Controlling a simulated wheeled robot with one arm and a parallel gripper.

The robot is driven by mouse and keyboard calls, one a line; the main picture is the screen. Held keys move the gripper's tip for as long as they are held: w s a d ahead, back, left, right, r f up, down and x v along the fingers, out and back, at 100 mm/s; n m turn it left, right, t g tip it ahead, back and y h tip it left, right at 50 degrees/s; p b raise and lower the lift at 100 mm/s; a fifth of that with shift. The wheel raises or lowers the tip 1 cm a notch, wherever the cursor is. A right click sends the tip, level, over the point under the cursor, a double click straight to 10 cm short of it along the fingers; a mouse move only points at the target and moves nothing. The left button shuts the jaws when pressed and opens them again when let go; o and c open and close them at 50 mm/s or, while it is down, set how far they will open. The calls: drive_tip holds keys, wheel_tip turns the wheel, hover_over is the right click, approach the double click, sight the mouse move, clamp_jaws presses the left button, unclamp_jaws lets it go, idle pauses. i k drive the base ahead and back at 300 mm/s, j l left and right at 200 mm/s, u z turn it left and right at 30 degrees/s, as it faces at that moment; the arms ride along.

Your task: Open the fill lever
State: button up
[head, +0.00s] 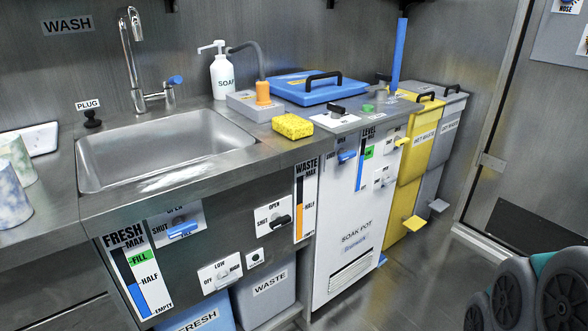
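A lever with a blue handle (183,229) sits on a white plate on the counter's front panel, below the sink. The handle lies roughly level across the plate. To its left is the FRESH gauge (133,270), with a blue column near HALF and a green FILL mark above it. A second blue-handled lever (347,155) is on the white soak pot front, beside the LEVEL gauge (364,157). My gripper is not in view.
A black OPEN/SHUT lever (280,222) sits beside the WASTE gauge (305,200). A low panel knob (221,272) is below the blue lever. Blue FRESH (198,322) and grey WASTE (268,291) containers stand underneath.

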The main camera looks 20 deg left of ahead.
sight(180, 227)
drive_tip(key=j+u, duration=0.1)
drive_tip(key=u, duration=1.65)
